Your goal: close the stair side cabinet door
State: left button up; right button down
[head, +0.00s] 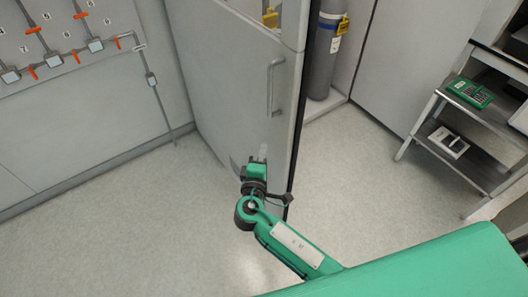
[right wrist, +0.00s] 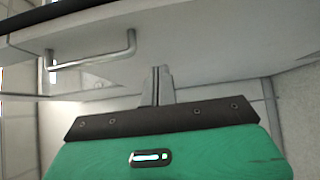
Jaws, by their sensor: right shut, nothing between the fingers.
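The cabinet door (head: 230,90) is a tall light-grey panel with a window at its top and a vertical bar handle (head: 271,88). It stands open, swung out from the cabinet, whose inside with a grey gas cylinder (head: 324,55) shows to the right of the door's edge. My right gripper (head: 263,152) is shut and empty, in front of the lower door below the handle. In the right wrist view the fingertips (right wrist: 161,70) are close to the door panel and the handle (right wrist: 95,55) is at upper left; I cannot tell whether they touch. My left gripper is not in view.
A grey wall panel with valves and pipes (head: 70,50) is at the left. A metal shelf stand (head: 470,140) with a green device (head: 470,93) is at the right. The floor (head: 360,180) between door and stand is free.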

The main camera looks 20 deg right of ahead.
aim_at(279, 122)
jog(key=p+x, duration=0.1)
jog(key=x, duration=0.2)
jog(key=d+p+x, duration=0.1)
jog(key=x, duration=0.2)
jog(key=s+d+p+x, duration=0.1)
jog(key=x, duration=0.1)
jog(key=shift+w+d, duration=0.1)
jog(key=shift+w, duration=0.3)
jog(key=shift+w+d+f+p, duration=0.1)
jog(key=shift+d+p, duration=0.2)
jog(key=shift+d, duration=0.15)
jog(key=shift+d, duration=0.1)
